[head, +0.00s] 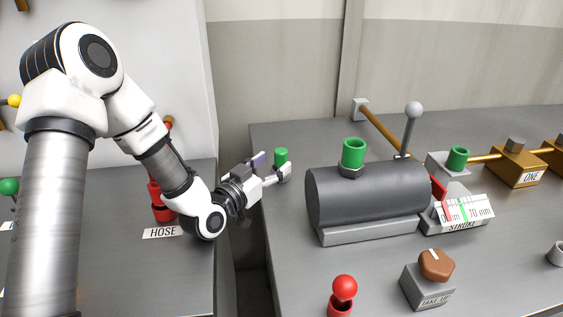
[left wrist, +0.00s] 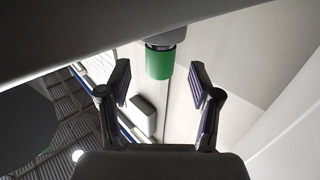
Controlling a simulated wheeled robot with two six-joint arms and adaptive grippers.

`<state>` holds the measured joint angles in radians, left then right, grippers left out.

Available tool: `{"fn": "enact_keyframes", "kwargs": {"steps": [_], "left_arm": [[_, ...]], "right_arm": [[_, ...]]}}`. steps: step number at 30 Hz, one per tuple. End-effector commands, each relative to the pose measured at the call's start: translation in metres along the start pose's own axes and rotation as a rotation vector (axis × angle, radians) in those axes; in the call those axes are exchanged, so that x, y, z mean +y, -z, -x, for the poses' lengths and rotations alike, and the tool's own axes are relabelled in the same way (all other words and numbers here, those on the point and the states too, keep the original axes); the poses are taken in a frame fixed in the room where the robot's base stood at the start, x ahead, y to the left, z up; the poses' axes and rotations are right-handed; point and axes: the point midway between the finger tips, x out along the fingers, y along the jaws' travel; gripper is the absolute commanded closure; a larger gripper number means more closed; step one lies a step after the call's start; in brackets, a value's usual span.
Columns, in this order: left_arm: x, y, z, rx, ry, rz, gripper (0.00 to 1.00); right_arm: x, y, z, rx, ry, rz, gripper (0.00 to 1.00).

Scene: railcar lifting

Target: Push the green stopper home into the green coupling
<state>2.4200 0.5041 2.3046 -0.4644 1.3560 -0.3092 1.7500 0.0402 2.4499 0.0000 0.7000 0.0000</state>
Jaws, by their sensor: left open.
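A small green cylinder, which looks like the green stopper (head: 281,155), stands upright at my left fingertips, with a pale grey piece under it. My left gripper (head: 271,168) is open and points right toward the tank. In the left wrist view a green cylinder (left wrist: 160,63) with a grey end shows between and beyond the open fingers (left wrist: 163,85), apart from both; it looks like the same piece. A green coupling (head: 353,152) with an open top stands on the dark tank. Another green ring (head: 458,158) sits further right, and I cannot tell which one the task means.
The grey tank (head: 368,193) lies on the right bench, with a ball-topped lever (head: 411,125) behind it. A STROKE gauge (head: 463,213), a TAKE-UP block (head: 430,285) and a red knob (head: 344,289) stand nearby. A gap separates this bench from the left one with the HOSE label (head: 163,232).

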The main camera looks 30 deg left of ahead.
Motion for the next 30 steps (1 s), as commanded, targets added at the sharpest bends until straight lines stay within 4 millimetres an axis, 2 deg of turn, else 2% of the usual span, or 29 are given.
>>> {"fn": "enact_keyframes", "kwargs": {"steps": [4, 11, 12, 17, 26, 30], "left_arm": [[0.001, 0.001, -0.025, 0.001, -0.001, -0.003, 0.37], [0.000, 0.000, -0.030, 0.000, 0.000, 0.001, 0.37], [0.000, 0.000, -0.030, 0.000, 0.000, 0.001, 0.44], [0.000, 0.000, -0.029, 0.000, 0.000, 0.001, 1.00], [0.000, 0.001, -0.029, 0.000, 0.000, 0.001, 1.00], [0.000, 0.017, -0.029, 0.004, 0.001, 0.000, 1.00]], "right_arm": [[0.000, 0.000, 0.002, 0.000, 0.000, 0.000, 1.00], [0.000, 0.000, 0.002, 0.000, 0.000, 0.000, 1.00], [0.000, 0.000, 0.002, 0.000, 0.000, 0.000, 1.00], [0.000, 0.000, 0.002, 0.000, 0.000, 0.000, 1.00], [0.000, 0.000, 0.002, 0.000, 0.000, 0.000, 1.00], [0.000, 0.000, 0.004, 0.000, 0.000, 0.000, 1.00]]}}
